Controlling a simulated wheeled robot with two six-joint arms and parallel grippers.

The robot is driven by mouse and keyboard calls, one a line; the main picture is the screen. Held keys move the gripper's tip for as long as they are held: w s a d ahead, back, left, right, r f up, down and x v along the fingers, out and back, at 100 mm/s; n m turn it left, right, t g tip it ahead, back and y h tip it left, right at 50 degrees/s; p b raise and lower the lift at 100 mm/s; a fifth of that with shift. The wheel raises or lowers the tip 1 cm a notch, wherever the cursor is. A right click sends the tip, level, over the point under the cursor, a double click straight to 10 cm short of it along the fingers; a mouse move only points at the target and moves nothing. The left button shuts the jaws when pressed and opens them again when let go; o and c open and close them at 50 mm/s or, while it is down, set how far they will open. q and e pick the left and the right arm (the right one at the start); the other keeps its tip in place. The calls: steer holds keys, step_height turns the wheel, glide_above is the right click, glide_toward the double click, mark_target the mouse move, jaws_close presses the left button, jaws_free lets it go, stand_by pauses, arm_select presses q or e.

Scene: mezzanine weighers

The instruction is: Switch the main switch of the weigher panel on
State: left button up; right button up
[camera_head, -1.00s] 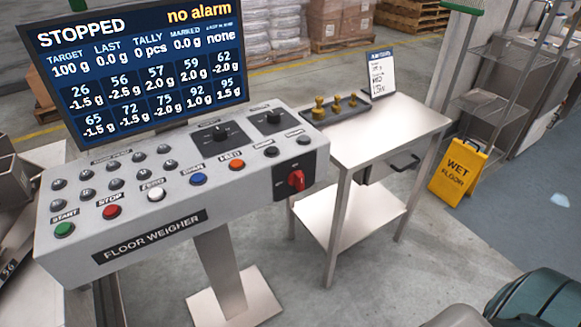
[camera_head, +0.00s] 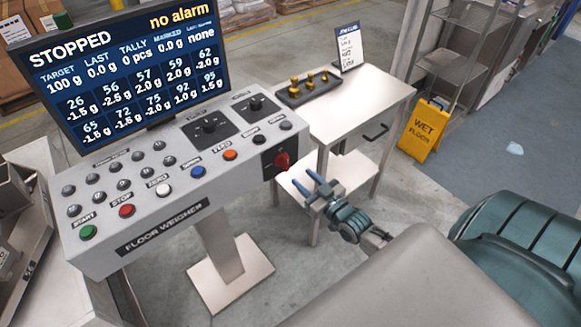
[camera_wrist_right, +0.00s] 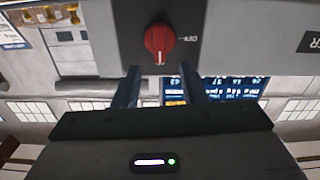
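The weigher panel (camera_head: 150,215) is a grey sloped console on a post. Its main switch (camera_head: 282,160) is a red knob on a black plate at the panel's right end. In the right wrist view the red knob (camera_wrist_right: 159,38) is at top centre, with "OFF" lettering beside it. My right gripper (camera_head: 318,179) is in front of and below the switch, apart from it. Its two blue fingers (camera_wrist_right: 161,75) are spread with nothing between them, just short of the knob in the picture. My left gripper is in neither view.
A screen (camera_head: 130,70) above the panel reads STOPPED and no alarm. A steel table (camera_head: 375,95) with a dark tray of brass weights (camera_head: 308,88) stands just right of the panel. A yellow wet floor sign (camera_head: 423,130) stands further right. Floor in front is clear.

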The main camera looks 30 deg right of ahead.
mark_target(288, 164)
steer(key=w+b, duration=0.2)
steer(key=w, duration=0.3)
steer(key=shift+a+f+b, duration=0.25)
steer(key=shift+f+b, duration=0.05)
steer(key=shift+b, duration=0.1)
steer(key=shift+w+r+b, duration=0.1)
steer(key=shift+w+b, duration=0.35)
steer(key=shift+w, duration=0.3)
steer(key=shift+w+r, duration=0.15)
steer(key=shift+w, duration=0.1)
steer(key=shift+c, duration=0.2)
